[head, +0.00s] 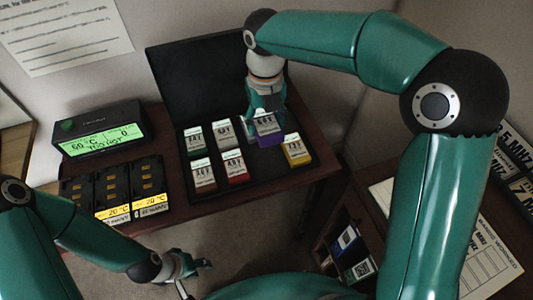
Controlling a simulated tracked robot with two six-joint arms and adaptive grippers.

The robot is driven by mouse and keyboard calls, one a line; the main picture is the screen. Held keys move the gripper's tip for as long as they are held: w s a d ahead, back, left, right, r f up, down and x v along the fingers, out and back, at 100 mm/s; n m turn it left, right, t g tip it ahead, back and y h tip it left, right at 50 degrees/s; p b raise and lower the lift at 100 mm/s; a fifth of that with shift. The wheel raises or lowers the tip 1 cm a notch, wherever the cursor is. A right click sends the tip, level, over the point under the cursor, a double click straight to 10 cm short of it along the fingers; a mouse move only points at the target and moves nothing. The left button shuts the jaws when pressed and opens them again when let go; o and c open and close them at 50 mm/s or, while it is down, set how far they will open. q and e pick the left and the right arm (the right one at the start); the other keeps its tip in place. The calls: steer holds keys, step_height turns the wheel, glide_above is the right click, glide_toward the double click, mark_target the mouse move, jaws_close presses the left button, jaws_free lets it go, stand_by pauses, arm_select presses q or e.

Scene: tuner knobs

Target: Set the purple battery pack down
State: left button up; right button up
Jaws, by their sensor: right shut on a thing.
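The purple battery pack (270,140) is upright at the back right of the open black case (262,179). My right gripper (266,112) reaches down from above and is shut on the top of this pack. The pack looks slightly higher than its neighbours; I cannot tell whether its base touches the case floor. My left gripper (188,265) is low in front of the table, well away from the packs, and its jaws are too small to read.
Around it stand green (195,145), grey (223,134), brown (203,176), red (234,168) and yellow (296,151) packs. A lit display unit (98,133) and a black charger (113,185) are at left. A small shelf (322,255) holds boxes below right.

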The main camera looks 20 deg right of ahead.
mark_target(266, 161)
step_height(266, 161, down, 14)
steer(key=shift+r+b, duration=0.2)
steer(key=shift+b, duration=0.4)
steer(key=shift+f, duration=0.15)
steer(key=o, duration=1.3)
step_height(266, 161, up, 12)
steer(key=shift+r+p, duration=0.2)
steer(key=shift+p, duration=0.45)
steer(key=shift+f, duration=0.1)
